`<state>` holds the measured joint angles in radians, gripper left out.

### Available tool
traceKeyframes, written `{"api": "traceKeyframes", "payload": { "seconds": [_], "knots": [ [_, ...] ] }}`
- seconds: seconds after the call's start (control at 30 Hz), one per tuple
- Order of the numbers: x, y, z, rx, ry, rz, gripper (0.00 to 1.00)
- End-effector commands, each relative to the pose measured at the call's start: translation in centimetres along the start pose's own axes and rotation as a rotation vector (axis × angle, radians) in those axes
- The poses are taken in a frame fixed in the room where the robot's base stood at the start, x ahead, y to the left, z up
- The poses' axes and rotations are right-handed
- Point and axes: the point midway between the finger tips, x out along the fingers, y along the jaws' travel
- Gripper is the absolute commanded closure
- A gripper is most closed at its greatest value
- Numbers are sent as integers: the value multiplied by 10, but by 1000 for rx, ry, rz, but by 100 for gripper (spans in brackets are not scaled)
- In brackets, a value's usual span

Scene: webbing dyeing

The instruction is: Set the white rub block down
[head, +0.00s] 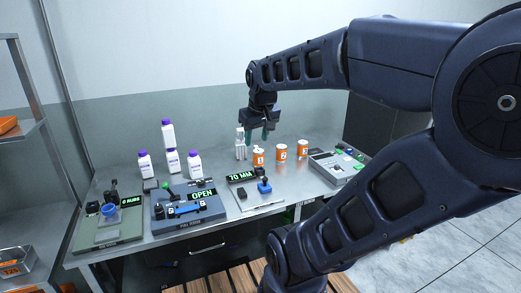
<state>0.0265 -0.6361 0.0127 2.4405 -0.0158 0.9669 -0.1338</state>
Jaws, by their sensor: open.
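My gripper (257,134) points down above the back middle of the metal table, with its fingers apart. A small white upright object (240,145) stands just left of the fingers. It may be the white rub block, but it is too small to be sure. I cannot tell whether a finger touches it. No other clear white block shows. A green-grey rub station (105,236) with a "0 RUBS" display and a blue part (109,213) sits at the table's left front.
Several purple-capped white bottles (144,164) stand at the back left, one on top of others. A blue-grey "OPEN" fixture (186,222) and a "70 MM" gauge (241,200) are in front. Orange numbered cups (281,152) and a grey device (336,176) are right of my gripper.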

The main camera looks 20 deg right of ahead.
Motion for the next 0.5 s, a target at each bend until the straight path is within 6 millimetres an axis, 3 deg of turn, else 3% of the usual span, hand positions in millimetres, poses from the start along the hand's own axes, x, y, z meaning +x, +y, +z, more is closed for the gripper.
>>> {"api": "traceKeyframes", "payload": {
  "seconds": [0.1,0.2,0.5],
  "knots": [
    [2,-7,28,66,20,-11,57],
    [4,-11,42,105,28,-18,57],
    [6,-13,50,132,32,-23,57]
  ]
}}
